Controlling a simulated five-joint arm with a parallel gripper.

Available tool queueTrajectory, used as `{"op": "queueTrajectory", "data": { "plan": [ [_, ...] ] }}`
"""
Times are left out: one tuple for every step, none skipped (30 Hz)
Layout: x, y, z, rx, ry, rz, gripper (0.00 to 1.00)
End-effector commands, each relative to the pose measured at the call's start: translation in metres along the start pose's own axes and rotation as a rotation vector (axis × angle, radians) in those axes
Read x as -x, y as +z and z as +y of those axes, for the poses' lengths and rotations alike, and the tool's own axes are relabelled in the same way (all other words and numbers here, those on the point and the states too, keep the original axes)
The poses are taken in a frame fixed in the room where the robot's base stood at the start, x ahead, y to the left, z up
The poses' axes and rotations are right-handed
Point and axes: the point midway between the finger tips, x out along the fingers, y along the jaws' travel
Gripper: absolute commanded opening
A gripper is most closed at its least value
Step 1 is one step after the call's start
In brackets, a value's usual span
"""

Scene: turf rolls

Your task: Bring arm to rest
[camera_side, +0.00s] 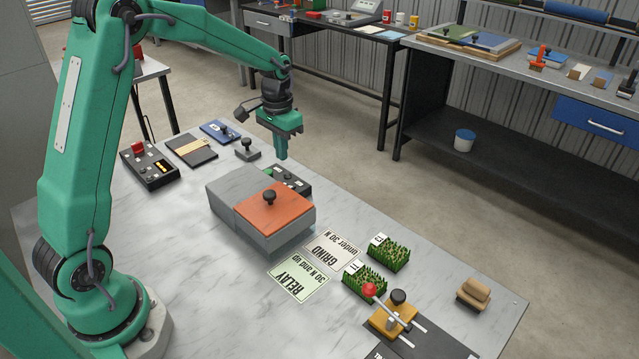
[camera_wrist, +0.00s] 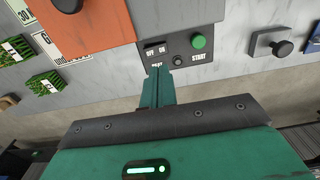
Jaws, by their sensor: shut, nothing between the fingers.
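My gripper (camera_side: 281,150) is shut and empty, above the back edge of the marble-topped table (camera_side: 205,270). Its closed green fingers also show in the wrist view (camera_wrist: 167,75), in front of a dark control panel (camera_wrist: 185,47) with a green START button (camera_wrist: 199,41). In the side view the panel (camera_side: 290,180) is partly hidden behind a grey box (camera_side: 237,215) with an orange lid (camera_side: 275,214) and black knob.
A black box with a red button (camera_side: 150,165), a notebook-like pad (camera_side: 191,150), a blue plate (camera_side: 219,132) and a grey knobbed block (camera_side: 247,149) stand at the back left. A yellow lever fixture (camera_side: 392,318) and a tan block (camera_side: 473,293) are at right. The front marble is clear.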

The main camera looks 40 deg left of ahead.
Motion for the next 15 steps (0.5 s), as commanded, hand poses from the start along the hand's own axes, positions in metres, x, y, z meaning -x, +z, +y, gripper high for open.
{"op": "queueTrajectory", "data": {
  "plan": [
    [0.006, 0.003, 0.003, -0.001, -0.002, 0.009, 0.0],
    [0.01, 0.005, 0.004, -0.001, -0.003, 0.015, 0.0],
    [0.015, 0.007, 0.006, -0.002, -0.004, 0.023, 0.0],
    [0.02, 0.01, 0.008, -0.002, -0.005, 0.03, 0.0],
    [0.025, 0.013, 0.01, -0.001, -0.006, 0.036, 0.0],
    [0.031, 0.017, 0.013, -0.001, -0.008, 0.048, 0.0],
    [0.036, 0.021, 0.015, -0.001, -0.009, 0.055, 0.0],
    [0.042, 0.024, 0.017, -0.001, -0.011, 0.064, 0.0],
    [0.048, 0.029, 0.02, -0.001, -0.012, 0.075, 0.0],
    [0.054, 0.033, 0.022, -0.002, -0.013, 0.085, 0.0],
    [0.059, 0.037, 0.025, -0.002, -0.014, 0.093, 0.0],
    [0.065, 0.043, 0.028, -0.002, -0.016, 0.105, 0.0],
    [0.069, 0.047, 0.03, -0.002, -0.016, 0.113, 0.0],
    [0.074, 0.051, 0.032, -0.001, -0.017, 0.122, 0.0],
    [0.08, 0.057, 0.035, -0.001, -0.018, 0.134, 0.0]
  ]
}}
